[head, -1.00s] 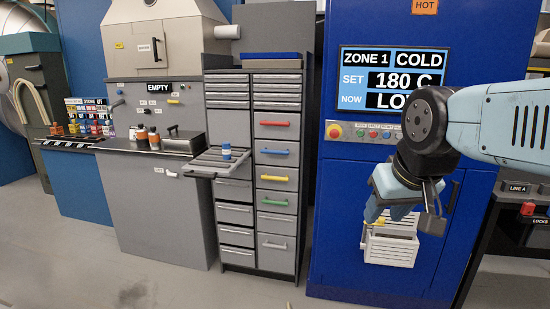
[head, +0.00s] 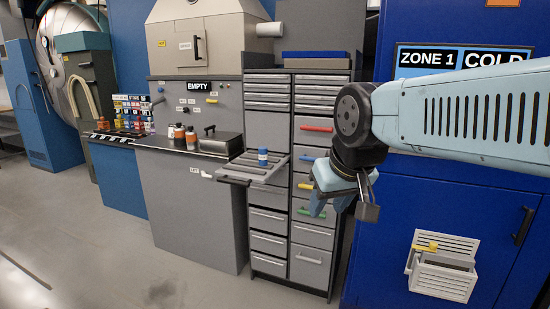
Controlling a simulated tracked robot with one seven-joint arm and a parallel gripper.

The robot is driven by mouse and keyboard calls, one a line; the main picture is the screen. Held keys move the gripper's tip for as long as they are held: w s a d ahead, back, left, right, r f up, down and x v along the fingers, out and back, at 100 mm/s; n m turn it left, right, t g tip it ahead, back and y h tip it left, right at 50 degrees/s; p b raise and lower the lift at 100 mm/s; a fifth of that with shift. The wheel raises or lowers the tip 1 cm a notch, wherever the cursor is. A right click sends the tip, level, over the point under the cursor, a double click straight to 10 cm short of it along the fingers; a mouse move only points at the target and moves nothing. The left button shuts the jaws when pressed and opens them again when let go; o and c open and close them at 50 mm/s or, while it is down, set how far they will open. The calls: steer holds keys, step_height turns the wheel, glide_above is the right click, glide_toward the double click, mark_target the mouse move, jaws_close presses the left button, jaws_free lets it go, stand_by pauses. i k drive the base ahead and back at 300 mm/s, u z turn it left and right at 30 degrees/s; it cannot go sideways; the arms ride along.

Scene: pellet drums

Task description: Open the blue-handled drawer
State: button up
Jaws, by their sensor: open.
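The blue handle (head: 307,158) is on a grey drawer in the right column of the drawer cabinet (head: 296,100), below the red handle (head: 316,128) and above the yellow handle (head: 305,186). The blue-handled drawer looks shut, and its right part is hidden behind my gripper and arm. My gripper (head: 330,206) is open, points downward, and appears in front of the cabinet's right column. Its fingers show below and to the right of the blue handle, with no visible contact; the distance between them is hard to judge.
A drawer or tray (head: 239,174) sticks out of the left column, with a blue-and-white jar (head: 263,157) on it. A green handle (head: 310,212) is lower down. A blue oven (head: 385,230) with a white vent box (head: 443,285) stands right. Floor at left is clear.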

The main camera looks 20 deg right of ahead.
mark_target(305, 157)
steer(key=z, duration=0.05)
steer(key=i, duration=1.15)
steer(key=z, duration=0.65)
